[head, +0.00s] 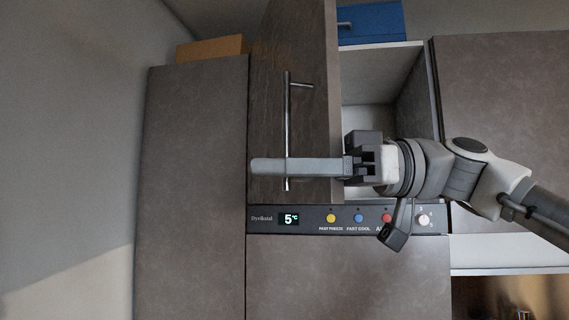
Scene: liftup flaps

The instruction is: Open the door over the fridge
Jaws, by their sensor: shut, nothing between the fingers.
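The door over the fridge (315,120) is a dark brown wood-grain panel in the head view. It stands partly open, with the pale cabinet inside (372,88) visible to its right. A long, thin metal handle (288,115) runs upright on its front face. My gripper (254,165) reaches in from the right, its fingers shut and pointing left across the front of the door. They cross the handle near its lower end and hide a short stretch of it. I cannot tell whether the fingers touch the handle or the door.
Below is the fridge's control strip (262,219), showing 5°C beside coloured buttons. A tall grey cabinet (193,180) stands left, with a cardboard-coloured box (212,48) on top. A blue box (371,22) sits above the open compartment. Another closed cabinet (510,85) is at right.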

